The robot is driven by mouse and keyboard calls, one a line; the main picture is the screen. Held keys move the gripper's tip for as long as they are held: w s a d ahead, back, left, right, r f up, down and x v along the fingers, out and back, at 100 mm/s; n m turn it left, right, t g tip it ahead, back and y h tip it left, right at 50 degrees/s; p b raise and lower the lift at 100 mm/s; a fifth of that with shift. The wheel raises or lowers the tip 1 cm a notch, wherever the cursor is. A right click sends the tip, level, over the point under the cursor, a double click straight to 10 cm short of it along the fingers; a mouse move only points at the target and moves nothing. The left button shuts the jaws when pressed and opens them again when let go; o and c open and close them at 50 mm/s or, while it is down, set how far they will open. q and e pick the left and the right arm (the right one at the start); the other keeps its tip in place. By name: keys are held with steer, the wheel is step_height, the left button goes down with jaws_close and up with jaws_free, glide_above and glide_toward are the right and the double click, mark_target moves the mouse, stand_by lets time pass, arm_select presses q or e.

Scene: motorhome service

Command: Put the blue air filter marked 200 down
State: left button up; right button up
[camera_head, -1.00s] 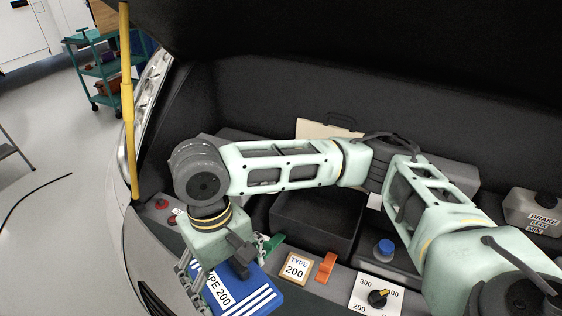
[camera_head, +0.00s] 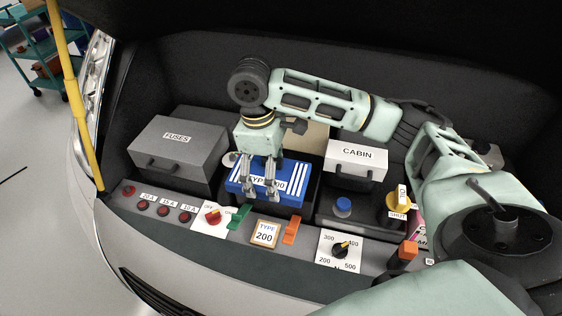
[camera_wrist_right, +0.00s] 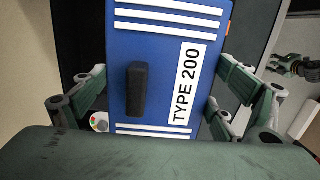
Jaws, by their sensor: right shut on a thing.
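The blue air filter (camera_head: 237,184) has white stripes and a "TYPE 200" label. In the head view it is at the mouth of the dark open box (camera_head: 313,196) in the middle of the engine bay. I cannot tell whether it rests in the box or hangs just above it. My right gripper (camera_head: 260,196) comes from above and is shut on the filter. In the right wrist view the filter (camera_wrist_right: 150,50) lies between the fingers, with a black handle (camera_wrist_right: 137,90) on its face. The filter hides most of the box. My left gripper is not in view.
A grey FUSES box (camera_head: 175,150) stands left of the filter, and a CABIN box (camera_head: 356,160) right. In front are a green lever (camera_head: 238,216), a "TYPE 200" card (camera_head: 265,233), an orange lever (camera_head: 291,230) and a dial (camera_head: 340,249). A yellow pole (camera_head: 72,90) stands left.

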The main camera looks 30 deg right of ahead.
steer(key=w+d+p, duration=0.2)
steer(key=w+d, duration=0.4)
steer(key=d, duration=0.1)
step_height(320, 180, down, 7)
steer(key=p, duration=0.3)
steer(key=shift+a+f, duration=0.1)
steer(key=shift+f, duration=0.1)
steer(key=shift+f, duration=0.35)
steer(key=o, duration=1)
steer(key=shift+s, duration=0.1)
